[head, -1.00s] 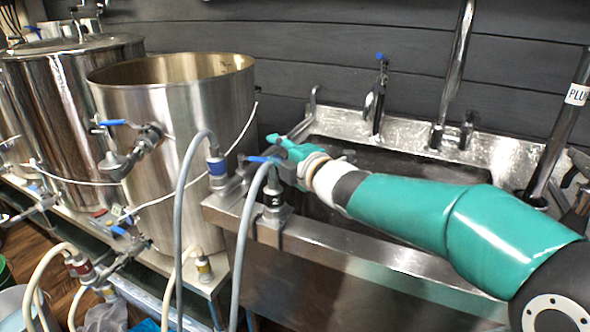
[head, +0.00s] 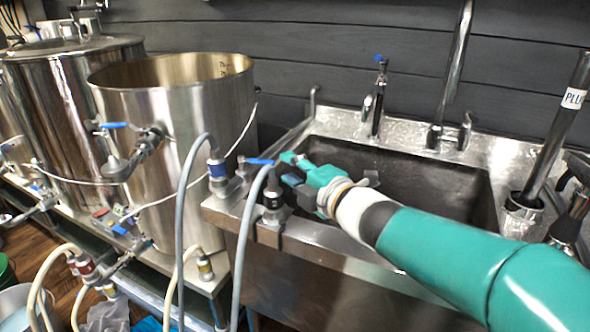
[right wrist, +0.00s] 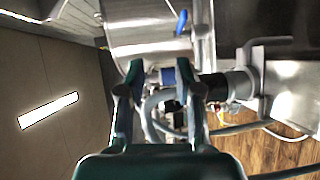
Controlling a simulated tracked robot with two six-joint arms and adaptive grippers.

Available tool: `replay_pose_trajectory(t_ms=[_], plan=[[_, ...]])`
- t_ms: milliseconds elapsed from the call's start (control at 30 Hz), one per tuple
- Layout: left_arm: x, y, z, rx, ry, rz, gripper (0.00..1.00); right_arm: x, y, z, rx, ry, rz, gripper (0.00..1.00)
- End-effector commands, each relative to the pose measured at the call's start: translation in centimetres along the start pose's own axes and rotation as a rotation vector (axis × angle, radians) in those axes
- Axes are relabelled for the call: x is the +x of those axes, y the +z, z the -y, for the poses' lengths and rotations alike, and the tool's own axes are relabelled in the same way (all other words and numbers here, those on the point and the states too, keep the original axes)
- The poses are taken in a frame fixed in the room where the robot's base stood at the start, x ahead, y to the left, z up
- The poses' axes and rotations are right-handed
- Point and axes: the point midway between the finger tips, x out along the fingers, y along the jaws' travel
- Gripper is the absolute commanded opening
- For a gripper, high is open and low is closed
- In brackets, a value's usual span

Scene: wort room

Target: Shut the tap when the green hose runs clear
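Two blue-handled valves stand on the sink's front left rim, each with a grey hose coupled to it. The nearer valve's blue lever (head: 260,161) lies about level, and its grey hose (head: 243,235) loops up and down past the rim. The other grey hose (head: 181,200) joins a blue-banded coupling (head: 218,168). I cannot make out a green hose or any flowing liquid. My right gripper (head: 287,168) is just right of the nearer lever, fingers apart; contact is unclear. In the right wrist view the open fingers (right wrist: 165,88) have hose and fittings beyond them. My left gripper is out of view.
The steel sink (head: 300,262) has a chrome faucet (head: 445,110) and a blue-topped tap (head: 377,95) behind it. A labelled pipe (head: 560,125) rises at right. Large steel kettles (head: 180,130) with valves stand at left, with pale hoses below.

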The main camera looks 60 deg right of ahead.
Motion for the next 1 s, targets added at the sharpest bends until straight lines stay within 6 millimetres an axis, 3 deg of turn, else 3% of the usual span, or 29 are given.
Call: replay_pose_trajectory(t_ms=[200, 733, 933, 1000], plan=[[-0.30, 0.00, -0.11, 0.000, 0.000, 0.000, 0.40, -0.90, -0.19, 0.09, 0.000, -0.001, 0.000, 0.34], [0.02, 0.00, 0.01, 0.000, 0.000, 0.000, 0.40, -0.92, -0.22, 0.08, 0.002, 0.001, -0.001, 0.34], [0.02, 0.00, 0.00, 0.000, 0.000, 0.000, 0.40, -0.91, -0.13, 0.19, 0.049, -0.004, 0.003, 0.01], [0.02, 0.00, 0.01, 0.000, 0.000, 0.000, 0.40, -0.92, 0.40, 0.74, 0.111, -0.027, 0.028, 0.00]])
